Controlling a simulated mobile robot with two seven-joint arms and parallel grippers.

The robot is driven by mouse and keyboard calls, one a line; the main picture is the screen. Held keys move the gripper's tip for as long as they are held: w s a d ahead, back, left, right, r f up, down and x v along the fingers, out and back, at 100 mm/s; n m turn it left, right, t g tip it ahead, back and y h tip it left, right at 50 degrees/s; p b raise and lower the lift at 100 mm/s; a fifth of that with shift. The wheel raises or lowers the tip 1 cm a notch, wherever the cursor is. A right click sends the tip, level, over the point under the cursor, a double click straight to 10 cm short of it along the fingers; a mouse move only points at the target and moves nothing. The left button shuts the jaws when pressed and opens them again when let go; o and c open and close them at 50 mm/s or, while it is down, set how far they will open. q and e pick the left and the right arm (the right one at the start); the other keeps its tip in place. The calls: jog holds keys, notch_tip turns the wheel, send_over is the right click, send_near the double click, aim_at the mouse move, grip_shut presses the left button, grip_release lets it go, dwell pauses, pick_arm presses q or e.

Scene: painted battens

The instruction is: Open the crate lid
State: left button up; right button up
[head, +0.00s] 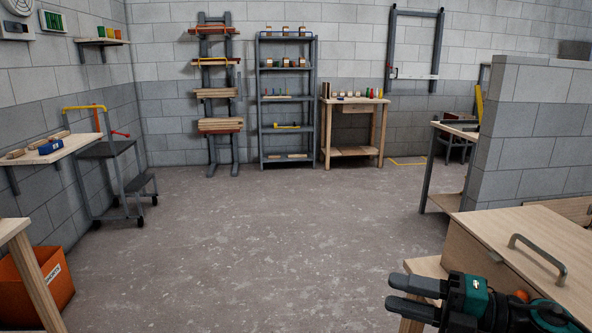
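A pale wooden crate stands at the lower right of the head view. Its flat lid (500,228) lies level on top and looks closed. A grey bar handle (537,259) is fixed on the lid. My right gripper (389,293) is in front of the crate, left of and lower in the picture than the handle. Its two grey fingers point left with a narrow gap between them and hold nothing that I can see. My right arm hides part of the crate's front. My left gripper is not in view.
A low block wall (540,130) rises behind the crate. An orange bin (35,280) stands at lower left by a wooden table leg. A grey step trolley (110,165) is at left. Shelves (287,100) and a workbench (355,101) line the back wall. The middle floor is clear.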

jog(key=s+f+m+t+h, duration=0.1)
jog(key=s+f+m+h, duration=0.3)
jog(key=f+m, duration=0.4)
jog(key=s+f+m+t+h+p, duration=0.1)
jog(key=s+f+m+h, duration=0.4)
jog(key=f+m, duration=0.4)
jog(key=s+a+f+m+h, duration=0.1)
jog(key=s+f+m+h, duration=0.3)
jog(key=f+m, duration=0.5)
jog(key=shift+s+m+t+h+p, duration=0.3)
jog(key=shift+s+m+t+h, duration=0.1)
jog(key=shift+s+m, duration=0.55)
jog(key=shift+w+r, duration=0.1)
